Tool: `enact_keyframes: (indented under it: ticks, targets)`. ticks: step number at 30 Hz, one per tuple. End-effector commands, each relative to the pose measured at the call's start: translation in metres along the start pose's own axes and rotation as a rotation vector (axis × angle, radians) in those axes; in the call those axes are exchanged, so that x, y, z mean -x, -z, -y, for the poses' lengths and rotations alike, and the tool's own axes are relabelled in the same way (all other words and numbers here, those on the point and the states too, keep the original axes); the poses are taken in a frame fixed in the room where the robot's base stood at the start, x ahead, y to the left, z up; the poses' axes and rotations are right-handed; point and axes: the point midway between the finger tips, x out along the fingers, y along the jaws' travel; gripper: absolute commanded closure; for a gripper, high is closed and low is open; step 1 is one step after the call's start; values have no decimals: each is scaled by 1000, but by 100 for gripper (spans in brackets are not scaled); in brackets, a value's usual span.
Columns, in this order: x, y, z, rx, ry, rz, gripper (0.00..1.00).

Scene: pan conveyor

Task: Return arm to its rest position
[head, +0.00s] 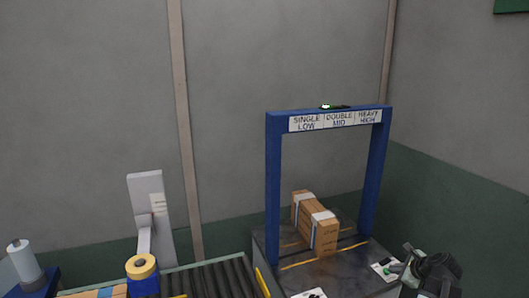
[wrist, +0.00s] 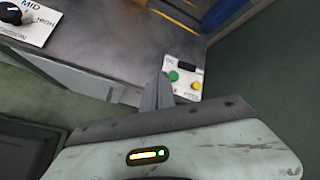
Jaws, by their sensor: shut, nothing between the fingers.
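My gripper (head: 402,262) is at the lower right in the head view, beside the machine's right front corner. Its shut grey fingers (wrist: 158,92) show in the wrist view, with nothing seen between them. They appear next to a small white button panel (wrist: 184,76) with a green and a yellow button. I cannot tell whether they touch it. The same panel (head: 384,270) lies just left of my gripper in the head view. My arm is folded at the lower right, partly cut off by the picture edge.
A blue frame (head: 273,190) with a label sign stands over a dark machine table (head: 345,280). A strapped cardboard box (head: 318,226) sits under it. A selector knob (wrist: 12,20) is on the table's front. A roller conveyor (head: 215,281) and tape roll (head: 141,266) are left.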

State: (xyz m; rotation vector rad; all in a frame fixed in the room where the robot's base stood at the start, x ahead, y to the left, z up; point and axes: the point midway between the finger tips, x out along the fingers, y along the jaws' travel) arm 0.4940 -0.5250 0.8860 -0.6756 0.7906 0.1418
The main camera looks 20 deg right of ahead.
Motion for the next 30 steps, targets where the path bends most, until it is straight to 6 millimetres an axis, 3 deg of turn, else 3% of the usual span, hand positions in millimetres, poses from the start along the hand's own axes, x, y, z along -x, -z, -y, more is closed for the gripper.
enact_keyframes:
  ticks: [5, 8, 10, 14, 18, 21, 24, 27, 30]
  targets:
    - [-28, -70, -19, 79, -57, 56, 100]
    - [-45, -120, -39, 144, -102, 89, 100]
    - [-59, -164, -62, 207, -148, 117, 100]
    - [-78, -256, -128, 394, -262, 165, 100]
    - [-82, -338, -216, 692, -394, 215, 100]
    - [-75, -377, -275, 930, -477, 248, 100]
    - [-63, -403, -328, 1176, -552, 281, 100]
    - [-48, -416, -372, 1435, -624, 313, 100]
    - [-30, -414, -405, 1740, -709, 343, 100]
